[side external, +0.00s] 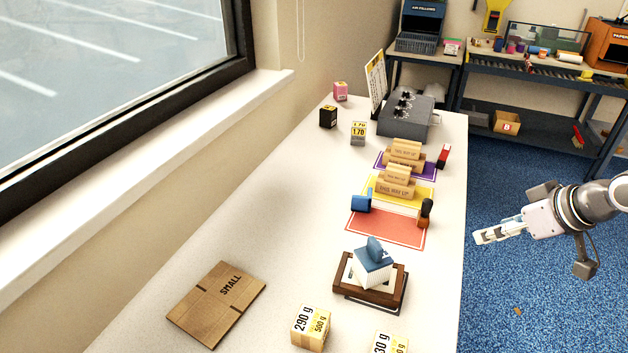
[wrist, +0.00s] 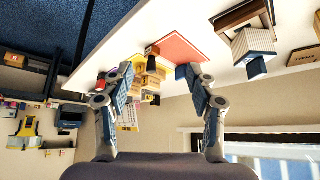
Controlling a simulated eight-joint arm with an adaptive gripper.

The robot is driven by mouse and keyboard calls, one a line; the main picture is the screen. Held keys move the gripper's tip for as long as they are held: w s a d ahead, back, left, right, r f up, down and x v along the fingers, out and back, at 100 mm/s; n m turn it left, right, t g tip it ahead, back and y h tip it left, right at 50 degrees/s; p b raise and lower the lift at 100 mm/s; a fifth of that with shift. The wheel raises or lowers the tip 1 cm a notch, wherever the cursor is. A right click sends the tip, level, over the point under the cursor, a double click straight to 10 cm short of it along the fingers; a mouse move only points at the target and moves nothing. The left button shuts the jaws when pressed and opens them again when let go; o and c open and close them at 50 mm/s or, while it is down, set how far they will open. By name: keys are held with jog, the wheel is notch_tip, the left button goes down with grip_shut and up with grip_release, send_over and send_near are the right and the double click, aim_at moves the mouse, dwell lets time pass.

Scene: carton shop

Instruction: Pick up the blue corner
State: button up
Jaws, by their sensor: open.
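A small blue block (side external: 361,204) sits at the left edge of the red mat (side external: 385,230). A second blue piece (side external: 375,250) lies on a white ribbed box, which stands on a dark wooden base (side external: 395,293); I cannot tell which of the two is the blue corner. In the wrist view, upside down, a blue piece (wrist: 257,68) shows on the ribbed box at upper right. My gripper (side external: 482,237) is open and empty, off the table's right edge, apart from both. Its spread fingers (wrist: 158,85) frame the mats in the wrist view.
Wooden blocks (side external: 394,188) stand on the yellow and purple mats, with a dark-handled stamp (side external: 425,213) to the right. A flat carton (side external: 217,302) and weight-marked boxes (side external: 311,326) lie nearer. A grey machine (side external: 405,114) stands behind. The table's left middle is clear.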

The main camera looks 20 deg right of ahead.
jog(key=shift+c, duration=1.3)
